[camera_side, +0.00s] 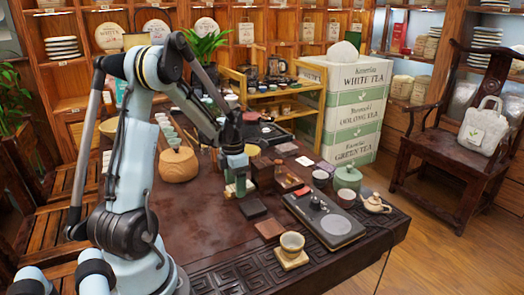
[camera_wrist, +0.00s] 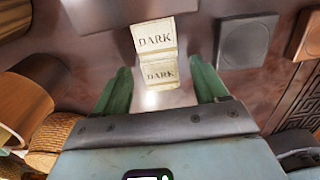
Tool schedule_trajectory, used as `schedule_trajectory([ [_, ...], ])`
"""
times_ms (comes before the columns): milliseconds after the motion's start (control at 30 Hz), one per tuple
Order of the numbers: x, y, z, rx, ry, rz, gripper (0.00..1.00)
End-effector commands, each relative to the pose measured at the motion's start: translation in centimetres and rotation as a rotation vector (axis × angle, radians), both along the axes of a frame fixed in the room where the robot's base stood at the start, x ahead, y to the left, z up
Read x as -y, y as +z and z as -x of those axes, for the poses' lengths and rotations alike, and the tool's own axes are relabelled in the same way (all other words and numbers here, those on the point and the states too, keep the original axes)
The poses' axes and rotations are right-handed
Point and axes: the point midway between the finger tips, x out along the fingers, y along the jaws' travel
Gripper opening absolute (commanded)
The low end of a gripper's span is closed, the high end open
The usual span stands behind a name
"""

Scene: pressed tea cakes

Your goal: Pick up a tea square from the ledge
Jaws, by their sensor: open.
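In the wrist view, two cream squares marked DARK lie below my gripper, one at the upper middle (camera_wrist: 153,37) and one just nearer (camera_wrist: 159,74). Their edges meet or overlap; I cannot tell which. My gripper (camera_wrist: 160,68) has its two green fingers apart, one on each side of the nearer square, with a gap to each. I cannot tell how high the fingers are above it. In the side view my gripper (camera_side: 238,188) points down over the dark table, beside brown boxes. The squares are hard to make out there, and the ledge is not clearly distinguishable.
A dark square block (camera_side: 252,208) and a brown tile (camera_side: 270,229) lie in front of my gripper. A tea tray (camera_side: 330,226) is at right, with a cup on a wooden stand (camera_side: 292,259) nearer. A round wooden pot (camera_side: 179,164) stands left. Brown boxes (camera_side: 264,172) stand close on the right.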

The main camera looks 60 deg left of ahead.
Motion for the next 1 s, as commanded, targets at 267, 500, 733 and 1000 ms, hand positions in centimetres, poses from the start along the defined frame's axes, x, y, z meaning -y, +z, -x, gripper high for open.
schedule_trajectory([
  [267,0.03,-0.08,-0.01,0.0,-0.001,0.0,0.65],
  [500,0.03,-0.06,-0.01,0.0,-0.001,0.0,0.28],
  [733,0.03,-0.06,0.0,0.0,-0.001,0.0,0.13],
  [1000,0.03,0.37,0.0,0.0,0.0,0.0,0.13],
])
